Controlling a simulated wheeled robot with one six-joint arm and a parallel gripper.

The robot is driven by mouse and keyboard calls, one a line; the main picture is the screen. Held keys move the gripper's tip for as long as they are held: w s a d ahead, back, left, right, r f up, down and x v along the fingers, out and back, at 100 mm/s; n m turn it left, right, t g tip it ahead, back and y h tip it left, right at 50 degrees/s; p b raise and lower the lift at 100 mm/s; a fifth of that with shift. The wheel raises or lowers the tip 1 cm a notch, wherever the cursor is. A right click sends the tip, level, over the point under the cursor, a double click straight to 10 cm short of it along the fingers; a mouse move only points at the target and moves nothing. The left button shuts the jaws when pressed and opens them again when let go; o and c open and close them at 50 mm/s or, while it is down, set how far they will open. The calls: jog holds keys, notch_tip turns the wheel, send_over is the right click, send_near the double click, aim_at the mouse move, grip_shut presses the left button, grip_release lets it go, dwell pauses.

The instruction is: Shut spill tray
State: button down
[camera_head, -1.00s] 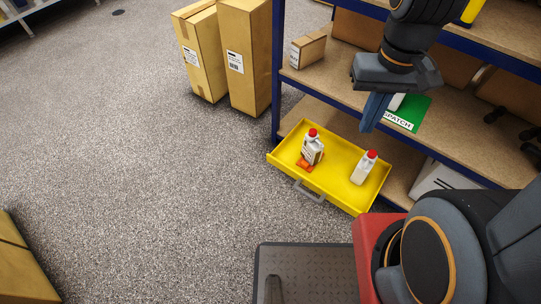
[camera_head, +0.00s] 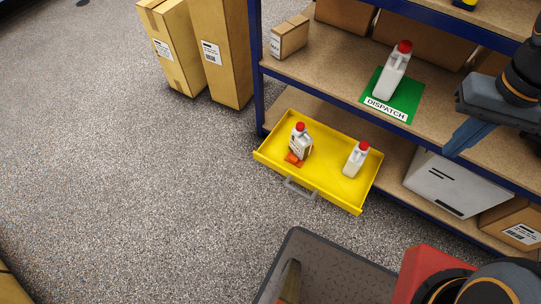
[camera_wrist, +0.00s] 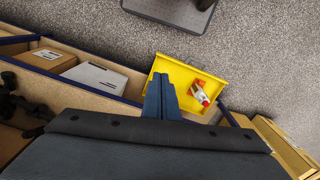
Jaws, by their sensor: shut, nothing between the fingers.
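The yellow spill tray (camera_head: 325,184) is pulled out from the bottom of the shelving, with a grey handle (camera_head: 299,189) on its front. Two white bottles with red caps stand in it, a left one (camera_head: 300,143) beside a small orange-red item (camera_head: 293,159) and a right one (camera_head: 355,160). My gripper (camera_head: 452,152) is shut and empty, to the right of the tray and near the middle shelf edge. In the wrist view the shut fingers (camera_wrist: 161,96) overlap the tray (camera_wrist: 186,71) in the picture and hide part of it.
A white bottle (camera_head: 392,72) stands on the green DISPATCH mat (camera_head: 410,104) on the middle shelf. A white box (camera_head: 448,184) and a carton (camera_head: 515,228) lie right of the tray. Tall cartons (camera_head: 222,55) stand left of the shelving. Open floor (camera_head: 190,190) lies before the tray.

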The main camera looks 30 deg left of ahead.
jog(key=w+a+f+n+b, duration=0.4)
jog(key=a+f+n+b, duration=0.25)
jog(key=a+f, duration=0.25)
jog(key=w+a+f+n+t+b, duration=0.1)
jog(key=w+a+f+n+b, duration=0.4)
jog(key=a+f+b, duration=0.35)
jog(key=w+a+f+n+b, duration=0.4)
jog(key=a+f+n+b, duration=0.15)
jog(key=a+f, duration=0.45)
jog(key=s+a+f+n+t+b, duration=0.1)
jog(key=s+a+f+n+b, duration=0.55)
jog(key=a+f, duration=0.7)
jog(key=s+a+f+n+t+b, duration=0.1)
jog(key=s+a+f+n+b, duration=0.2)
jog(key=a+f+n+b, duration=0.85)
jog(key=w+f+m+b, duration=0.1)
jog(key=w+f+b, duration=0.4)
jog(key=f, duration=0.7)
jog(key=shift+w+f+m, duration=0.15)
jog(key=shift+w+m, duration=0.15)
jog(key=shift+w, duration=0.45)
jog(key=shift+d, duration=0.1)
jog(key=shift+w, duration=0.15)
